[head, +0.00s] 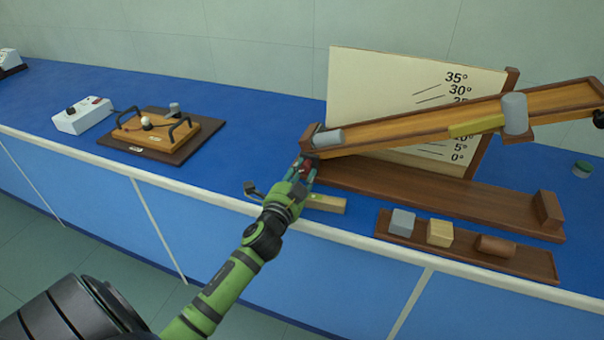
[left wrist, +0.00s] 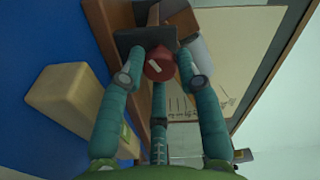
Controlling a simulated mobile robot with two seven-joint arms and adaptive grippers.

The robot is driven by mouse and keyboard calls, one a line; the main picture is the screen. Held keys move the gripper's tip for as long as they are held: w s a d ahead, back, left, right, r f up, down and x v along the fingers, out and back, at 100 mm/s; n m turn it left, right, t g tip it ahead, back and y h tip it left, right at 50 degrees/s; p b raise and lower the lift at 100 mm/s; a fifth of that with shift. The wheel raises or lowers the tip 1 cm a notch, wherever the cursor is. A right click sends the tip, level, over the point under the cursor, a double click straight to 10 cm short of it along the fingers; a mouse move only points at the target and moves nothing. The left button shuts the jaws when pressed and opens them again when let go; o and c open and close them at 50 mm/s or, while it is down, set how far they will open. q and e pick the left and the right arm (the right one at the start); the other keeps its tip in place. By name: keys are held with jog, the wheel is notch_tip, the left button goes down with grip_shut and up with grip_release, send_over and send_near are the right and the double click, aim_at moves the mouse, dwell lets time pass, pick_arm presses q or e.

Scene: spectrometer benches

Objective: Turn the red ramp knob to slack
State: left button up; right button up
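The red ramp knob (left wrist: 160,66) sits at the lower, left end of the tilted wooden ramp (head: 400,127). It has a pale mark on its face, and in the head view (head: 306,166) it is partly covered by my fingers. My left gripper (head: 303,174) reaches it from the front. In the left wrist view the fingertips (left wrist: 160,68) close in on both sides of the knob, with a third finger below it. They look to be in contact. My right gripper does not show.
A grey cylinder (head: 328,138) lies at the ramp's low end; another (head: 514,113) stands higher up. An angle board (head: 385,90) stands behind. A tray (head: 530,262) of blocks lies in front right. A pale block (head: 326,204) lies beside my gripper.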

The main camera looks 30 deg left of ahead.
pick_arm(q)
jog(key=shift+a, duration=0.3)
jog(key=shift+d, duration=0.1)
jog(key=shift+s+d+f, duration=0.1)
jog(key=shift+s, duration=0.15)
jog(key=v, duration=1.1)
jog(key=shift+s, duration=0.25)
